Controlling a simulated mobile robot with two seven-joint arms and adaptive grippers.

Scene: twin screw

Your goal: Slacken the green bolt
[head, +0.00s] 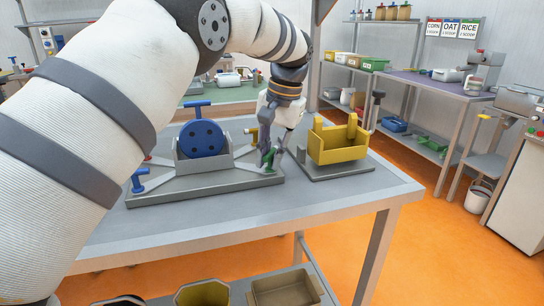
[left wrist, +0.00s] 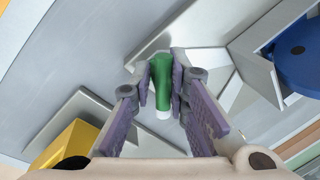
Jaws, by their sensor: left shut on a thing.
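The green bolt (head: 270,161) stands at the right end of the grey fixture plate (head: 205,188) on the table. My left gripper (head: 268,157) reaches down over it from above, and its fingers partly hide it. In the left wrist view the green bolt (left wrist: 161,80) lies between the purple-grey fingers of my left gripper (left wrist: 163,82), with a pad against each side. The gripper is shut on it. The blue disc (head: 201,138) sits upright in a grey holder on the same plate. My right gripper is not in view.
A blue bolt (head: 138,180) stands at the plate's left end, with a small red-topped part (head: 148,158) behind it. A yellow box fixture (head: 338,143) stands on a separate plate to the right. The table's front right corner (head: 385,192) is clear. Bins sit on the lower shelf.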

